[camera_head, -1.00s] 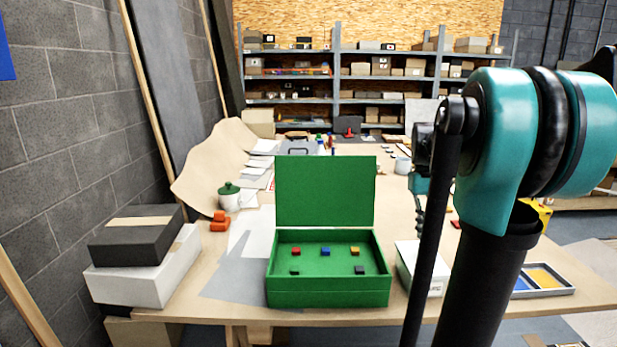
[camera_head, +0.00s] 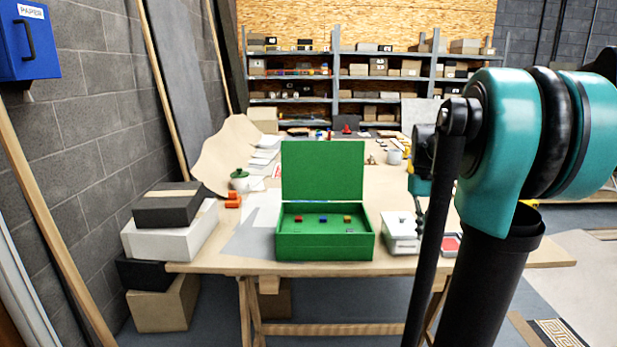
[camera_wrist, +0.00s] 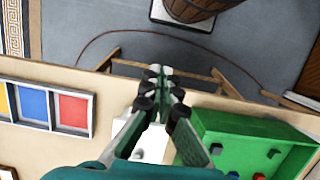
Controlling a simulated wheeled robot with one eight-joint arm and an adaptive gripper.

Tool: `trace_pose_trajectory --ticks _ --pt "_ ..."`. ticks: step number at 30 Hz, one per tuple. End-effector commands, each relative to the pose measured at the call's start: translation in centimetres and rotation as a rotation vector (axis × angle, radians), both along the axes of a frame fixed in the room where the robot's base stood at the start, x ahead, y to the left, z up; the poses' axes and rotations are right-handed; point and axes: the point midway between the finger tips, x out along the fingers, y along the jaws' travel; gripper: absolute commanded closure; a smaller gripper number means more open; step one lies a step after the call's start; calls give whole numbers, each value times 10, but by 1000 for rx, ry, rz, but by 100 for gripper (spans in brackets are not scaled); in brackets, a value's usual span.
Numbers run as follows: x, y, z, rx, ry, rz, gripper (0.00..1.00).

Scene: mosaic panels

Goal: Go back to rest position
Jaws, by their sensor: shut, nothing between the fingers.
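My gripper (camera_wrist: 159,82) shows in the wrist view, its fingers together and empty, above the table's edge. In the head view my arm covers the right side and hides most of the gripper. An open green box (camera_head: 325,248) with its lid (camera_head: 322,170) upright stands on the wooden table (camera_head: 220,266). Several small coloured blocks sit in it, among them a red one (camera_head: 298,218), a blue one (camera_head: 323,219) and a yellow one (camera_head: 347,219). In the wrist view the green box (camera_wrist: 235,122) is right of my fingers.
A white box (camera_head: 399,232) stands right of the green box. A tray with coloured panels (camera_wrist: 45,106) lies on the left in the wrist view. Stacked boxes (camera_head: 166,239) stand at the table's left. A barrel (camera_wrist: 196,8) stands on the floor. Floor at the front is mostly clear.

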Motion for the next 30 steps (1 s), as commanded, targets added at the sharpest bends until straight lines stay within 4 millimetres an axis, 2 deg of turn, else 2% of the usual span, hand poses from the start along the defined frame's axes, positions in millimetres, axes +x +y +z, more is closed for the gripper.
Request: trace_pose_trajectory --ticks 8,14,20,24,27,30 --pt "-11 20 -35 -16 -85 7 100" --pt "-26 41 -73 -28 -184 12 100" --pt "-54 70 -126 -32 -329 14 100" --pt "-86 94 -170 -21 -464 13 100" --pt "-106 105 -192 -9 -542 8 100" --pt "-117 112 -204 1 -588 5 100"
